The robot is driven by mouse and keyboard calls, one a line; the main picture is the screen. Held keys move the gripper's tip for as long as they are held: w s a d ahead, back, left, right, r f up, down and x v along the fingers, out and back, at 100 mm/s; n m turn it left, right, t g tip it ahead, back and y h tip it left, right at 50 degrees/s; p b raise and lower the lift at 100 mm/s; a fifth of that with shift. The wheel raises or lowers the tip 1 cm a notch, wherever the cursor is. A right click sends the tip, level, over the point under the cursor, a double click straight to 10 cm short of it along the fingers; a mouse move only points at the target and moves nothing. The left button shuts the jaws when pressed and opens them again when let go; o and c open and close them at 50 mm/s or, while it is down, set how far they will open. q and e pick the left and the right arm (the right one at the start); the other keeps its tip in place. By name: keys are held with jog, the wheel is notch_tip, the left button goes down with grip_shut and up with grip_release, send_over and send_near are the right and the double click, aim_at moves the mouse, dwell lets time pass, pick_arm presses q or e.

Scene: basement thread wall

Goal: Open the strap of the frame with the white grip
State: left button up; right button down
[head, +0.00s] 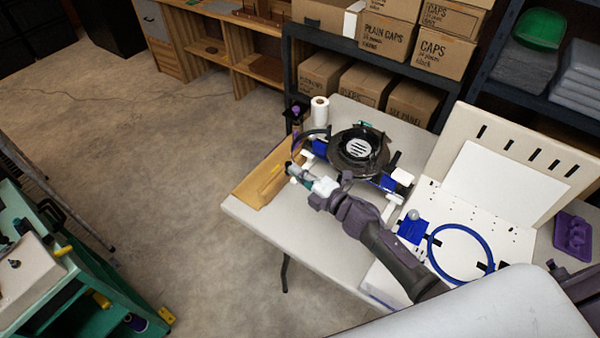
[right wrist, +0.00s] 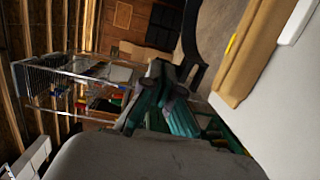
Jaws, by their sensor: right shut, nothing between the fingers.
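A black round frame (head: 360,150) with a pale slotted disc in its middle stands on the white table, with blue brackets around it. A white block (head: 403,176) sits at its right side and a thin dark hoop (head: 312,138) at its left. I cannot tell which part is the white grip or the strap. My right gripper (head: 293,171) is shut and empty, in front of the frame's left side, close to a tan box. In the right wrist view its green fingers (right wrist: 165,112) show together with nothing between them. My left gripper is not in view.
The tan box (head: 268,176) lies at the table's left edge. A white roll (head: 319,111) stands behind. A blue ring (head: 460,250) lies on a white board at right, before a slotted panel (head: 520,150). Shelves of cartons (head: 385,40) stand behind.

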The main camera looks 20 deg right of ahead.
jog(key=w+a+m+t+h+b, duration=0.2)
jog(key=w+a+m+h+b, duration=0.2)
jog(key=w+a+h+b, duration=0.2)
jog(key=shift+w+m+h+b, duration=0.3)
jog(key=shift+w+b, duration=0.65)
jog(key=shift+w, duration=1.05)
jog(key=shift+d, duration=0.1)
